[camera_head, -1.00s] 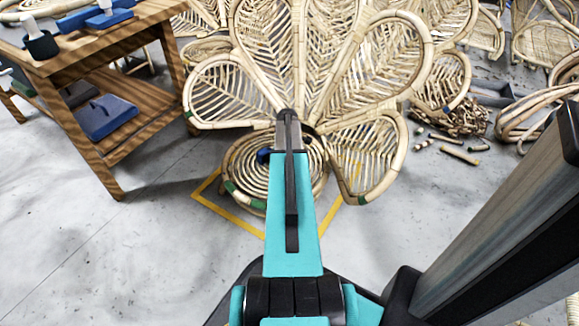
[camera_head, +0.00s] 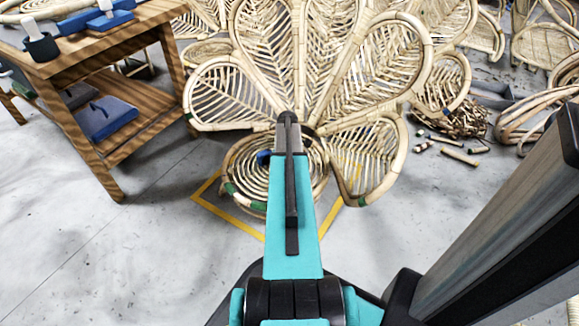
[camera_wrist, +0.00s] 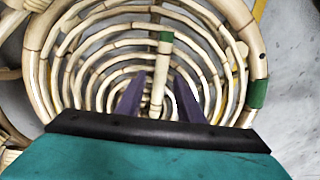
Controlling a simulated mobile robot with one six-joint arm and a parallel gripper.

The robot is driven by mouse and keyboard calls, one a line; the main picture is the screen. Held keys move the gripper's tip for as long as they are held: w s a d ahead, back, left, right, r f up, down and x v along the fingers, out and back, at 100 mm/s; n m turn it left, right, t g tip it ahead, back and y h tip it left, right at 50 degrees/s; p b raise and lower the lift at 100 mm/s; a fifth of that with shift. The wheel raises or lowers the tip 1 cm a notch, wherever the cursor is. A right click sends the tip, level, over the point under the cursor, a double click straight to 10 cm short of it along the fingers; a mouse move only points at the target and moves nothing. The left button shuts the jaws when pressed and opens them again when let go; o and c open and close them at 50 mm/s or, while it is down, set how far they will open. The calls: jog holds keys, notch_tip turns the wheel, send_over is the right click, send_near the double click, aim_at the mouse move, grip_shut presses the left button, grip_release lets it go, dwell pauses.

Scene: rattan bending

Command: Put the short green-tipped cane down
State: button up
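The short green-tipped cane (camera_wrist: 161,75) shows in the wrist view, pale with a green band at its far end. It lies over the spiral rattan coil of the round seat (camera_wrist: 233,85), between the two dark purple fingers of my gripper (camera_wrist: 159,92). Gaps show on both sides of the cane, so the gripper looks open around it. Whether the cane rests fully on the coil is hard to tell.
The petal-shaped rattan back (camera_head: 345,70) rises behind the seat. Yellow floor tape (camera_head: 228,217) frames the seat. A wooden workbench (camera_head: 120,60) stands at left. Loose cane pieces (camera_head: 460,157) lie on the floor at right. The grey floor at front left is clear.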

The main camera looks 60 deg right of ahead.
notch_tip(320, 180, up, 12)
jog(key=p, duration=0.5)
jog(key=shift+r, duration=0.1)
dwell(0.6)
jog(key=shift+w, duration=0.1)
